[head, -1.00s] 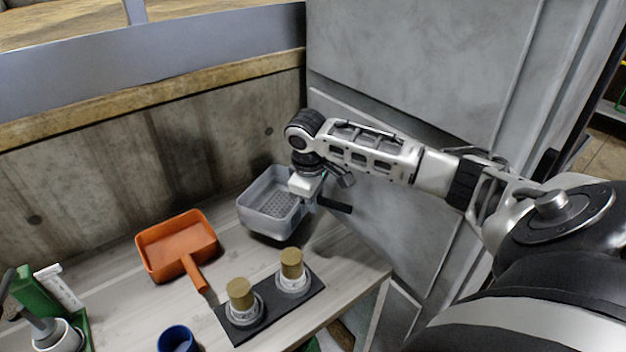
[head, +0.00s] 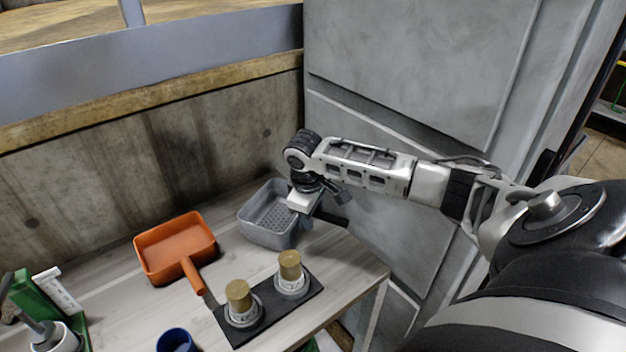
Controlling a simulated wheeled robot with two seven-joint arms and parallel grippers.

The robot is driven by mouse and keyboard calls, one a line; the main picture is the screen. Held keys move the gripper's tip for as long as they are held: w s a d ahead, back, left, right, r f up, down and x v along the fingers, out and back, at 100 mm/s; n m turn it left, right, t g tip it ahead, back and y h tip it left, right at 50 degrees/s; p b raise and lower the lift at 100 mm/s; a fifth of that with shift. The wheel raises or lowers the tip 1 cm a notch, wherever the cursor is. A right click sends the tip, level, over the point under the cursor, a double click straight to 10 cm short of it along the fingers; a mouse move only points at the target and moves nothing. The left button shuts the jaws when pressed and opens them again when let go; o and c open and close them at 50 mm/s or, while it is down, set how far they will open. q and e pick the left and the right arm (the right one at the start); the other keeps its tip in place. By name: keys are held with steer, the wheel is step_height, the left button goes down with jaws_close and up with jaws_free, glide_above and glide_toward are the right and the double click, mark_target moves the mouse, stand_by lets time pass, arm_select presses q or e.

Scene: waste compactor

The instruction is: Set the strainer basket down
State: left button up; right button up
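The strainer basket (head: 263,233) is a grey, open, square tub with a perforated floor, at the back right of the worktable by the grey cabinet. It looks level and at or very close to the table top; its underside is hidden. A dark handle (head: 332,219) points right from it. My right gripper (head: 305,205) is at the basket's right side, where the handle joins. Its fingers are largely hidden, but it appears shut on the basket's handle. My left gripper is not in view.
An orange scoop-like pan (head: 175,245) lies left of the basket. A black plate (head: 268,306) with two brass-topped fittings stands in front. A blue cup (head: 175,340) and a green stand (head: 36,298) are nearer the left. The cabinet (head: 375,215) closes off the right.

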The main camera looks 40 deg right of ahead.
step_height(320, 180, up, 12)
steer(key=a, duration=0.2)
steer(key=shift+s, duration=0.45)
steer(key=shift+a, duration=0.1)
